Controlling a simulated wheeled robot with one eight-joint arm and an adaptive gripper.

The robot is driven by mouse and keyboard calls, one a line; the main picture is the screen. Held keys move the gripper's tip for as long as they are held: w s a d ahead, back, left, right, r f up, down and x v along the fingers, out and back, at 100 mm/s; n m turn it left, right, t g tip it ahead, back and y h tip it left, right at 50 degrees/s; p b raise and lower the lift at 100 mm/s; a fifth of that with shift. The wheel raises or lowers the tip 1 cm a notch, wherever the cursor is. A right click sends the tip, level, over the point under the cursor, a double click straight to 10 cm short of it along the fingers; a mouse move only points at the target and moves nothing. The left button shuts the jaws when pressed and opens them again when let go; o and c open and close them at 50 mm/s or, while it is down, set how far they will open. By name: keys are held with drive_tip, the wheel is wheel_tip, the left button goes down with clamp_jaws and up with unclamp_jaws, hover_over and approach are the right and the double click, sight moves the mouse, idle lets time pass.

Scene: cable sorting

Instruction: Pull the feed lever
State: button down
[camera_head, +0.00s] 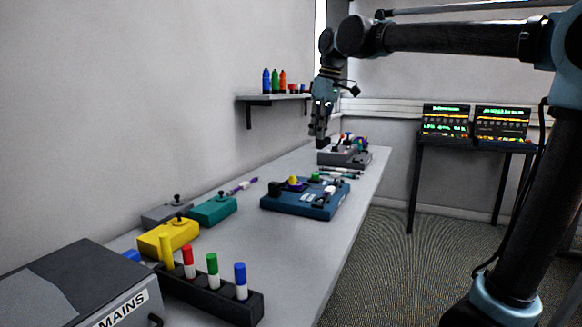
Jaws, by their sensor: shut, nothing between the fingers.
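My gripper (319,138) points down above the far part of the bench, shut and empty. It appears just above or in front of a grey device (345,159) with small red, blue and purple parts on top. At this distance I cannot tell whether it touches anything there. No part is clearly readable as the feed lever; a lever on the grey device would be too small to make out. A blue panel (318,207) with a yellow knob and other raised parts lies closer on the bench.
The bench (270,240) runs along the left wall. It carries a grey box marked MAINS (80,290), a dark rack (205,300) of coloured pegs, and yellow (160,240), teal (212,210) and grey boxes. A wall shelf (275,97) holds bottles. Two monitors stand right.

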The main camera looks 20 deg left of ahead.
drive_tip(key=s+a+r+n, duration=0.1)
drive_tip(key=s+a+r, duration=0.1)
drive_tip(key=a, duration=0.4)
drive_tip(key=shift+s+a+r+n, duration=0.25)
drive_tip(key=shift+a+n, duration=0.1)
drive_tip(key=shift+n, duration=0.05)
approach(282, 184)
drive_tip(key=shift+w+d+f, duration=0.1)
drive_tip(key=shift+w+f, duration=0.2)
drive_tip(key=shift+f, duration=0.2)
drive_tip(key=shift+w+f, duration=0.25)
drive_tip(key=shift+f, duration=0.25)
drive_tip(key=shift+d+f, duration=0.1)
drive_tip(key=shift+f, duration=0.5)
drive_tip(key=shift+d+f+y, duration=0.25)
drive_tip(key=shift+d+y, duration=0.1)
drive_tip(key=shift+y, duration=0.05)
